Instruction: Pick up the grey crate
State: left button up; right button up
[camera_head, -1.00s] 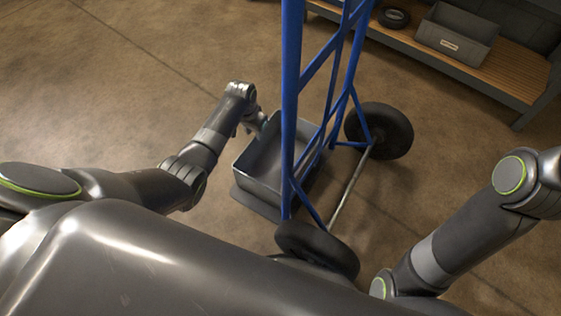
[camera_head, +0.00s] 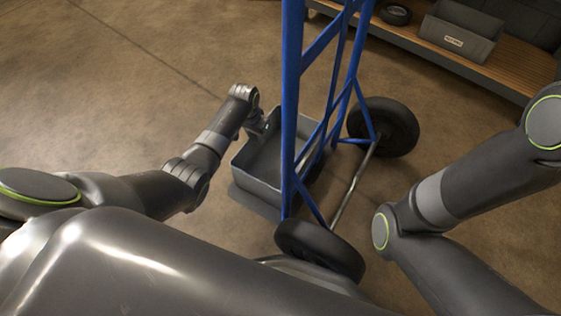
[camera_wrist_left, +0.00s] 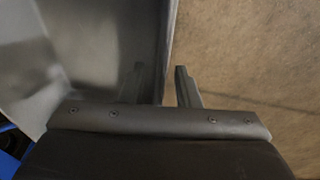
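A grey open-topped crate (camera_head: 266,183) sits at the foot of a blue hand truck (camera_head: 291,90), partly hidden by its frame. My left gripper (camera_head: 263,124) is low at the crate's far left side in the head view. In the left wrist view the crate wall (camera_wrist_left: 167,40) runs between the fingers of my left gripper (camera_wrist_left: 160,75). One finger shows faintly on the crate's inner side, the other outside against the floor. The fingers stand apart, with a gap on the inner side. My right gripper is out of view.
The hand truck's black wheels (camera_head: 383,126) stand on the concrete floor. A wooden-topped bench (camera_head: 510,68) at the upper right holds another grey bin (camera_head: 461,31) with a label and a black ring (camera_head: 396,15). The floor at the left is clear.

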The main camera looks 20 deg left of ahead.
pick_arm(q)
grip_shut()
dwell(1.5)
